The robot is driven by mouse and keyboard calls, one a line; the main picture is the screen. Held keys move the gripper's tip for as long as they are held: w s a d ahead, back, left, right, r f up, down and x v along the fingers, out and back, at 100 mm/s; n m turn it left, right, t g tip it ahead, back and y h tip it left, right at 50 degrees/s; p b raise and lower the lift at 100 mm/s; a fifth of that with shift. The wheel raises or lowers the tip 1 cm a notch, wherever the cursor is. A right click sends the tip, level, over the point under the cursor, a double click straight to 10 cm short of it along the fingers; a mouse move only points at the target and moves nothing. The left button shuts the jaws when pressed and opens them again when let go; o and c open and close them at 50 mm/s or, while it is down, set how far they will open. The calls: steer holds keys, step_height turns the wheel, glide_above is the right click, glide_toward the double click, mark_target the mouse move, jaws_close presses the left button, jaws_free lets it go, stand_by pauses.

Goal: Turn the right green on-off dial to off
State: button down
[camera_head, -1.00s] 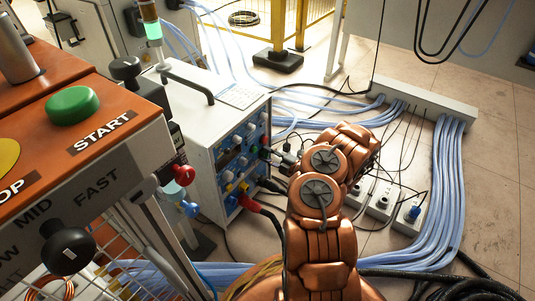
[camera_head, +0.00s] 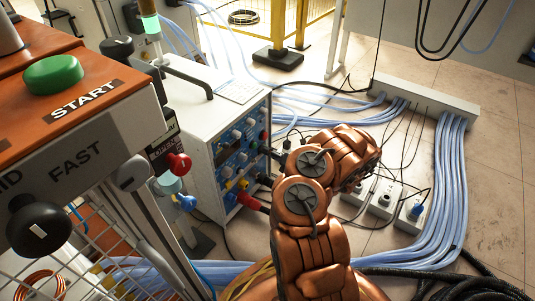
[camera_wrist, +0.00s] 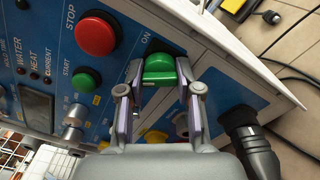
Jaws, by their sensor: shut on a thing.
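The green on-off dial (camera_wrist: 160,70) sits on the blue control panel (camera_wrist: 115,65), beside the word "ON" in the wrist view. My gripper (camera_wrist: 161,84) has one finger on each side of the dial and is shut on it. The fingertips hide the dial's sides. In the head view, the white heater cabinet (camera_head: 205,128) shows its panel side-on, and my arm hides the gripper and the dial.
A red STOP button (camera_wrist: 96,36) and a green START button (camera_wrist: 86,78) are close to the dial. A black cable plug (camera_wrist: 250,140) sticks out at the right. An orange-topped machine (camera_head: 105,72) stands at the left, and several pale hoses (camera_head: 450,190) lie on the floor.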

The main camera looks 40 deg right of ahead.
steer(key=shift+n+b, duration=0.35)
steer(key=shift+n, duration=0.75)
steer(key=c, duration=0.8)
jaws_free()
steer(key=shift+o, duration=0.2)
steer(key=shift+s, duration=0.15)
steer(key=v, duration=1.1)
steer(key=shift+s+d, duration=0.2)
steer(key=shift+s, duration=0.15)
